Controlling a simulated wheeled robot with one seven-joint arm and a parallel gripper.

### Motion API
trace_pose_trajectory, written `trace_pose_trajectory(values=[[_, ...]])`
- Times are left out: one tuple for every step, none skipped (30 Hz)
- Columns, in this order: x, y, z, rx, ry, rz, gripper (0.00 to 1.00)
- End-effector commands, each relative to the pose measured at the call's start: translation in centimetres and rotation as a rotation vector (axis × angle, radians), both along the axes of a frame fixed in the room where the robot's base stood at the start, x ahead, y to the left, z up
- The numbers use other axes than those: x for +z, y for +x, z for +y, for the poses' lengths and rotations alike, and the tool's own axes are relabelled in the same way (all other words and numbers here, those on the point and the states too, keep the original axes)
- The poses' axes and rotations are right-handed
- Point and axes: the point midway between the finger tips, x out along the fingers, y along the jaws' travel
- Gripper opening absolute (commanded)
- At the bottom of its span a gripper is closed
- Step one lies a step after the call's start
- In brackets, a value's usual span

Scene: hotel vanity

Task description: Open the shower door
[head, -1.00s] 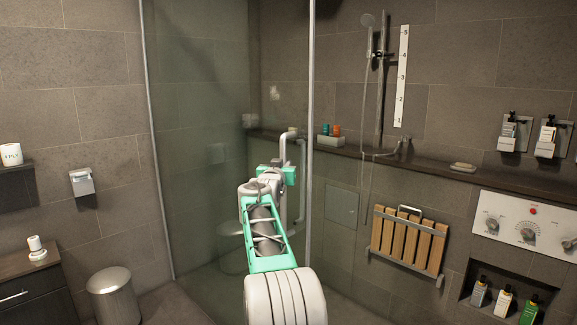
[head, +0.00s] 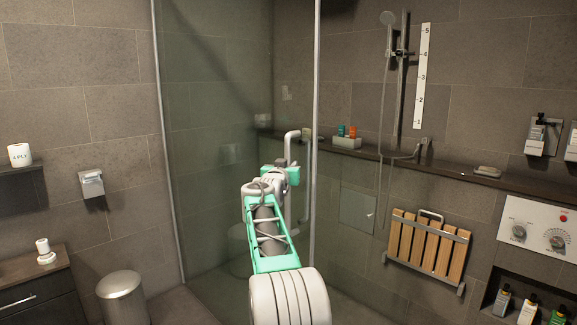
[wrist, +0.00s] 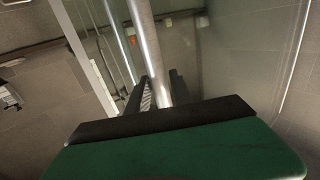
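The shower door is a clear glass panel (head: 215,110) in the middle of the head view, with a pale metal edge post (head: 316,90). Its metal bar handle (head: 304,190) stands upright near that post, with a bent top. My gripper (head: 283,172) is at the handle's upper part, and my arm hides some of the glass below. In the wrist view the bar (wrist: 146,40) runs between the two dark fingers of my gripper (wrist: 158,85), which lie close on both sides of it. My gripper looks shut on the bar. The contact itself is partly hidden.
A folded wooden seat (head: 428,245) hangs on the right wall below a dark ledge (head: 450,170). A shower rail (head: 397,80) stands above it. A metal bin (head: 122,298) and a dark cabinet (head: 38,285) are at the lower left.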

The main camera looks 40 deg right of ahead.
Motion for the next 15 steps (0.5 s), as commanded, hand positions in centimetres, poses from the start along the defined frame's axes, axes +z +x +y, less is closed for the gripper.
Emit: trace_pose_trajectory(values=[[0.14, 0.01, 0.04, 0.001, -0.001, -0.002, 0.32], [0.18, 0.01, 0.06, 0.001, -0.002, -0.003, 0.34], [0.23, 0.01, 0.06, 0.001, -0.002, -0.003, 0.38], [0.26, 0.01, 0.06, 0.001, -0.002, -0.003, 0.4], [0.28, 0.01, 0.06, 0.001, -0.002, -0.004, 0.41], [0.31, -0.01, 0.04, 0.001, -0.003, -0.005, 0.41], [0.32, -0.02, 0.03, 0.001, -0.003, -0.005, 0.41], [0.34, -0.03, 0.02, 0.001, -0.003, -0.005, 0.41], [0.36, -0.05, 0.0, 0.0, -0.003, -0.005, 0.41], [0.37, -0.06, -0.02, 0.0, -0.003, -0.005, 0.41], [0.38, -0.08, -0.03, 0.0, -0.003, -0.005, 0.41], [0.39, -0.13, 0.02, 0.0, -0.003, -0.005, 0.41], [0.38, -0.21, 0.11, 0.0, -0.004, -0.006, 0.41], [0.41, -0.35, 0.25, 0.0, -0.004, -0.006, 0.41], [0.44, -0.59, 0.54, 0.0, -0.004, -0.007, 0.41]])
